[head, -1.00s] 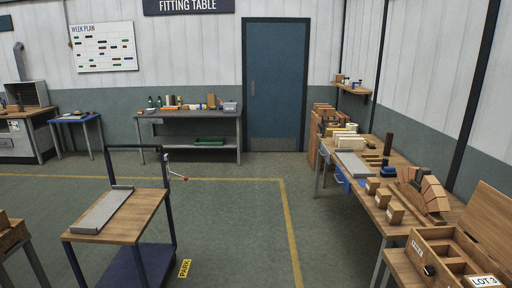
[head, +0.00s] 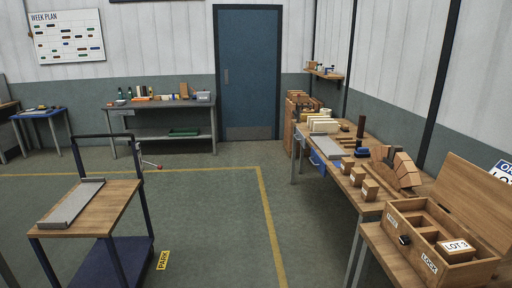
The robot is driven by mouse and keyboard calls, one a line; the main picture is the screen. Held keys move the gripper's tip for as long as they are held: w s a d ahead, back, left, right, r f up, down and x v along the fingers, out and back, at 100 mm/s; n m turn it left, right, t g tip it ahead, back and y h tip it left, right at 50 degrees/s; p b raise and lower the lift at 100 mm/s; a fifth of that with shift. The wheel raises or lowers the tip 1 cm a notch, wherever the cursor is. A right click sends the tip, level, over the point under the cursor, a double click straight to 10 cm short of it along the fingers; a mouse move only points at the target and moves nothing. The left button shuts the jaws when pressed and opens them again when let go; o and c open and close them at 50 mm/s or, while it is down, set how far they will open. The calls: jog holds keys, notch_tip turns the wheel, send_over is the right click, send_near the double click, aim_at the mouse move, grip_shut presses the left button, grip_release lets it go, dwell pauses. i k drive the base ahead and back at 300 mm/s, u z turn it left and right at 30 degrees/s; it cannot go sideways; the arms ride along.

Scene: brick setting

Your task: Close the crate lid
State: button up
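The wooden crate (head: 407,253) stands on a wooden table at the lower right of the head view. Its lid (head: 470,203) is open and tilted up along the far right side. The crate's inside has compartments, and a block with a white "LOT 3" label (head: 455,245) sits in the front one. A dark latch (head: 404,239) and a "LOCK" label (head: 429,263) are on the near wall. My gripper is not in view.
A long workbench (head: 337,172) with blocks and a brick arch (head: 397,168) stands behind the crate. A cart (head: 110,200) with a grey metal tray stands at left. The floor between the cart and benches is clear.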

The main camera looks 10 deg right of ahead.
aim_at(481, 200)
jog(key=z, duration=4.2)
jog(key=i, duration=0.1)
jog(key=u, duration=2.9)
